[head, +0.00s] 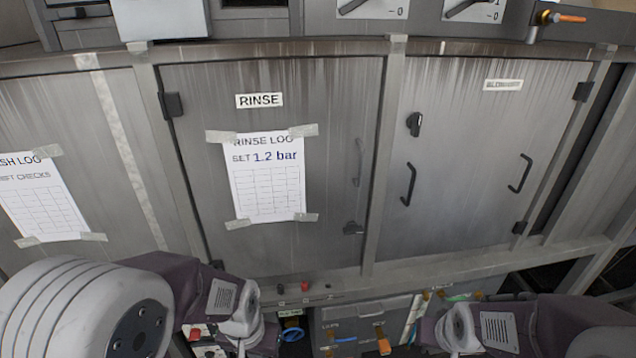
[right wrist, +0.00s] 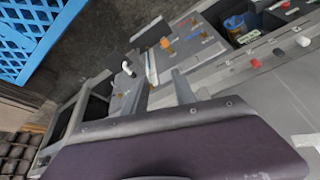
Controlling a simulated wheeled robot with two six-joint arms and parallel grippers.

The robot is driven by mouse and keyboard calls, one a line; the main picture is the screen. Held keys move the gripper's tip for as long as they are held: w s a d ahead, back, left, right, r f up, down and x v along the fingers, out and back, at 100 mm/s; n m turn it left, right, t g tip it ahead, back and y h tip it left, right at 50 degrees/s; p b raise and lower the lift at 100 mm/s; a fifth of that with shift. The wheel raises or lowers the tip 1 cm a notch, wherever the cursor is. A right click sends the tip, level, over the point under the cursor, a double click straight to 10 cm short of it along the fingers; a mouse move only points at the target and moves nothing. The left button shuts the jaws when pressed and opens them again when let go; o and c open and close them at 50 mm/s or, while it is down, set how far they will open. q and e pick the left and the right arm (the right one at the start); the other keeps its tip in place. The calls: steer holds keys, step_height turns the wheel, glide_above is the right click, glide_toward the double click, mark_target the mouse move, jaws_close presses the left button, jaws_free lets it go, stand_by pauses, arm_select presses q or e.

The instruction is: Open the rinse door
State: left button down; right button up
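The rinse door (head: 330,100) is a grey metal panel in the middle of the head view, under a RINSE label (head: 259,100). It looks shut in its frame. A rinse log sheet (head: 265,178) is taped on it. A hinge (head: 172,104) is on its left edge.
A second door (head: 460,150) with black handles and a latch stands to the right. A left panel carries another log sheet (head: 45,195). A blue crate (right wrist: 30,30) is in the right wrist view.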

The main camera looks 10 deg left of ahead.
steer(key=w+a+r+t, duration=0.1)
steer(key=w+r+t, duration=0.3)
steer(key=w+r, duration=0.4)
steer(key=n+t+y, duration=0.7)
steer(key=y, duration=0.2)
glide_toward(362, 163)
steer(key=w, duration=0.1)
steer(key=p+x, duration=0.3)
steer(key=x, duration=0.6)
steer(key=shift+w+a, duration=0.2)
steer(key=shift+a, duration=0.15)
jaws_close()
